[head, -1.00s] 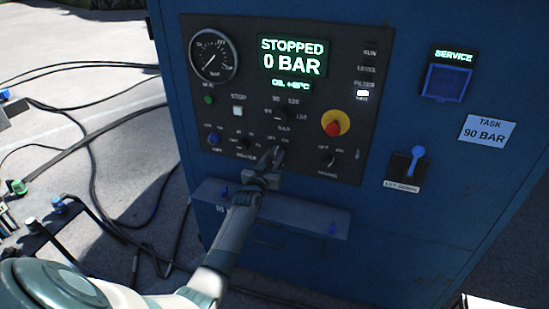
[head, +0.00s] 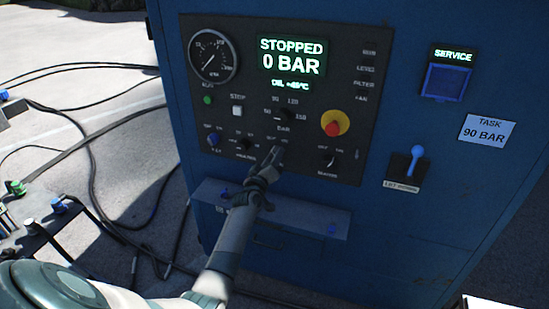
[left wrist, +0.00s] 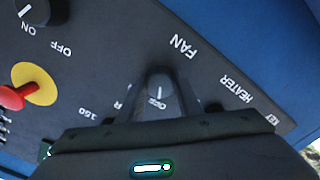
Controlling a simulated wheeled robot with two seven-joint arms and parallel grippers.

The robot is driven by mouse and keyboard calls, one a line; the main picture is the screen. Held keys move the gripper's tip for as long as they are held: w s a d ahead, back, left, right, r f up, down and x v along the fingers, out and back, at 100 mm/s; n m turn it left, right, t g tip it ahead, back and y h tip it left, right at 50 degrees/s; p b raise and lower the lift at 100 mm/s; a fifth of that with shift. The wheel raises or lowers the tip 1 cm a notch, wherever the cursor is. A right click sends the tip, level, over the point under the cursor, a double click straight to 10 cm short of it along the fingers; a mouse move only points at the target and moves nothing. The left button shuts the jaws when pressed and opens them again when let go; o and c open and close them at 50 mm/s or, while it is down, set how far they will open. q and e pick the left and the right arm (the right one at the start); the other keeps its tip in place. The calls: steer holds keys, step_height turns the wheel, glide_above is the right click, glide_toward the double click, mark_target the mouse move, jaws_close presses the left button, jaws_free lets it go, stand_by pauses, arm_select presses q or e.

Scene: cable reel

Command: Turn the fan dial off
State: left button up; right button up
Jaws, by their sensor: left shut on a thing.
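The fan dial is at the bottom middle of the dark control panel (head: 350,75), mostly hidden behind my left gripper (head: 276,155) in the head view. My left gripper is shut on the dial, its fingertips at the panel face. In the left wrist view the fingers (left wrist: 160,95) stand just below the FAN label (left wrist: 183,47), with an OFF mark showing between them. The dial's pointer is hard to make out. The FAN lamp (head: 361,98) at the panel's right is dark. My right gripper is not in view.
The heater dial (head: 243,144) is left of my gripper and another dial (head: 327,160) is right. A red stop button on a yellow disc (head: 335,123) and a pressure dial (head: 286,116) sit above. A shelf (head: 290,212) juts out below.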

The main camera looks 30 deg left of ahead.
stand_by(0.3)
arm_select(q)
steer(key=o, duration=1)
steer(key=shift+o, duration=0.2)
steer(key=shift+s, duration=0.1)
steer(key=b+v, duration=0.3)
steer(key=v, duration=1.4)
steer(key=shift+d, duration=0.15)
steer(key=shift+s, duration=0.1)
